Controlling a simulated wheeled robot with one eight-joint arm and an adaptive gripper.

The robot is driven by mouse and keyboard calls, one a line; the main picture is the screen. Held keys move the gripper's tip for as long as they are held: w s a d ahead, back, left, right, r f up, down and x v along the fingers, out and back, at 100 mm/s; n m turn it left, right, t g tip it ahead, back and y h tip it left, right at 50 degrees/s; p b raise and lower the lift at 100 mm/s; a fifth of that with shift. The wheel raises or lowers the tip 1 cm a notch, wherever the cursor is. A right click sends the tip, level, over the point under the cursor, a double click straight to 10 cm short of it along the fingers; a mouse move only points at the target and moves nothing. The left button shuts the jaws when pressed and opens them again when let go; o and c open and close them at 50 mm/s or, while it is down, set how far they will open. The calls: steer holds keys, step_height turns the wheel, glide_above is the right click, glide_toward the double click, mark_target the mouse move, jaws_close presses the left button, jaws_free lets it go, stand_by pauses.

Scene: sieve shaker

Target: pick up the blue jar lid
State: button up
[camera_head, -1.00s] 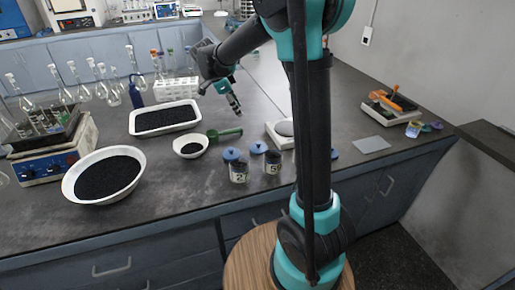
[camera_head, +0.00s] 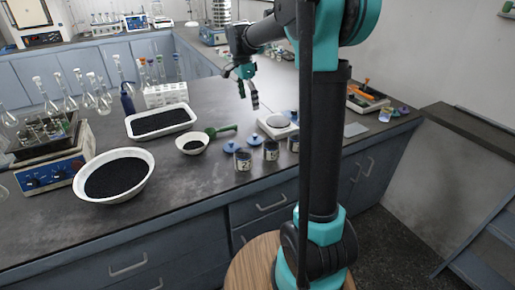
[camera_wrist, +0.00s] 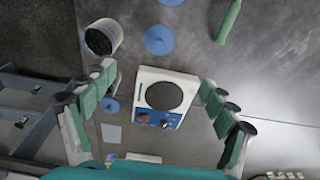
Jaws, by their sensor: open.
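Blue jar lids lie on the dark bench. In the head view one (camera_head: 230,147) is beside the left jar and another (camera_head: 254,140) is just behind the jars. The wrist view shows a blue lid (camera_wrist: 159,40) near the top middle, one (camera_wrist: 112,106) left of the balance and part of one (camera_wrist: 171,2) at the top edge. My gripper (camera_head: 248,93) is open and empty, pointing down above the bench, beyond the jars. In the wrist view its fingers (camera_wrist: 157,80) stand wide apart on either side of the balance, touching no lid.
Open jars of black grains (camera_head: 243,161) (camera_head: 271,151) stand close to the lids. The balance (camera_head: 278,127) is behind them. A green scoop (camera_head: 222,130), white bowl (camera_head: 193,144) and white tray (camera_head: 160,122) lie to the left. Bare bench lies in front of the bowl.

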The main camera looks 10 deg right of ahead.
glide_above(255, 135)
steer(key=f, duration=1.1)
steer(key=shift+s+a+f, duration=0.15)
steer(key=shift+a+f, duration=0.15)
steer(key=shift+f, duration=0.05)
steer(key=shift+w+d+f, duration=0.1)
steer(key=shift+w+f, duration=0.05)
steer(key=shift+f, duration=1.2)
steer(key=shift+w+d+f, duration=0.1)
steer(key=shift+f, duration=1.25)
steer(key=c, duration=1)
steer(key=shift+c, duration=0.2)
steer(key=shift+r, duration=0.1)
